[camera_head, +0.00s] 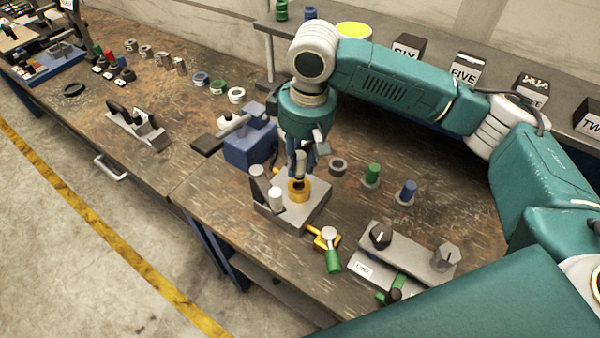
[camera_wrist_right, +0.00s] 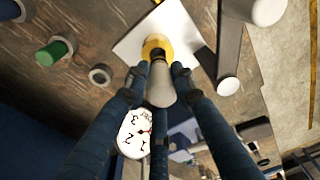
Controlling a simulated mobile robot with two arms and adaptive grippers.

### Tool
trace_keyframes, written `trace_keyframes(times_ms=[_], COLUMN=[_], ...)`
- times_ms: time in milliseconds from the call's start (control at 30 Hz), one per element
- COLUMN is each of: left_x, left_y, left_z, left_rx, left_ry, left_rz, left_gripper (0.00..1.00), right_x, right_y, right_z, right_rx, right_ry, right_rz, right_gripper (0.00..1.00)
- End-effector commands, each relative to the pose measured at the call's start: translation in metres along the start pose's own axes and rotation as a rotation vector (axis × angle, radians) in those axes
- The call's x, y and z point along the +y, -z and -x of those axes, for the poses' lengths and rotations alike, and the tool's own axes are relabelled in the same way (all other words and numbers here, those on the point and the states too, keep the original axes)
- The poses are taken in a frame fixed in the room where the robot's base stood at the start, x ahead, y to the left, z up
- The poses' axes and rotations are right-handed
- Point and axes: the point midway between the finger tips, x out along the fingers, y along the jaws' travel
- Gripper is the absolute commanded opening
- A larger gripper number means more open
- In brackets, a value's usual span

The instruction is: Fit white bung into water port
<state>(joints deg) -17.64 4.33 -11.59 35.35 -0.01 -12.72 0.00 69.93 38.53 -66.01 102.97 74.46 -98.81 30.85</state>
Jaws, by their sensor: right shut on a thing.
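My right gripper (camera_head: 300,157) points down and is shut on a pale cylinder, the white bung (camera_head: 300,169). The bung also shows between the blue fingers in the right wrist view (camera_wrist_right: 161,85). Its lower end is at the yellow ring of the water port (camera_head: 299,190) on a grey block (camera_head: 309,206). In the right wrist view the yellow ring (camera_wrist_right: 157,45) surrounds the bung's far end. Whether it is inside the opening or just above it, I cannot tell. My left gripper is not in view.
A white-topped cylinder (camera_head: 276,199) and a darker grey post (camera_head: 258,182) stand beside the port. A blue box (camera_head: 250,147) is behind to the left. A grey ring (camera_head: 337,166), green plug (camera_head: 372,175) and blue plug (camera_head: 406,192) stand to the right. A green-handled valve (camera_head: 333,260) is in front.

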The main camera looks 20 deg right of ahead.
Motion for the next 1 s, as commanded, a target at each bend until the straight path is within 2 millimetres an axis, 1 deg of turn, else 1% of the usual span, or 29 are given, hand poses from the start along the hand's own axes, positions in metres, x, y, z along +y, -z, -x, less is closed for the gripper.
trace_keyframes(times_ms=[167,333,433,567,833,867,933,1000], left_x=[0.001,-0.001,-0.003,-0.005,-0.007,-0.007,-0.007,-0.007], left_y=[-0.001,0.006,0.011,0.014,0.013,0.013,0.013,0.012], left_z=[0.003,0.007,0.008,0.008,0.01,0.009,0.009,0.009], left_rx=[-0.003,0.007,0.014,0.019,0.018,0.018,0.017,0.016], left_ry=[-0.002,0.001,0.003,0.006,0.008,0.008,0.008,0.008], left_rz=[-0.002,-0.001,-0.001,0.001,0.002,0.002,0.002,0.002], left_gripper=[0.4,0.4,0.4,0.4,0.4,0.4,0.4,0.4], right_x=[0.001,0.001,0.001,0.001,0.001,0.001,0.001,0.001], right_y=[-0.001,-0.004,-0.005,-0.005,-0.005,-0.005,-0.005,-0.005], right_z=[-0.014,-0.04,-0.05,-0.054,-0.056,-0.056,-0.056,-0.056], right_rx=[0.001,-0.002,0.0,0.002,0.001,0.001,0.001,0.001], right_ry=[0.0,0.0,-0.001,-0.001,0.0,0.0,0.0,0.0], right_rz=[-0.001,-0.001,-0.001,-0.001,-0.001,-0.001,-0.001,-0.001], right_gripper=[0.0,0.0,0.0,0.0,0.0,0.29,0.42,0.44])
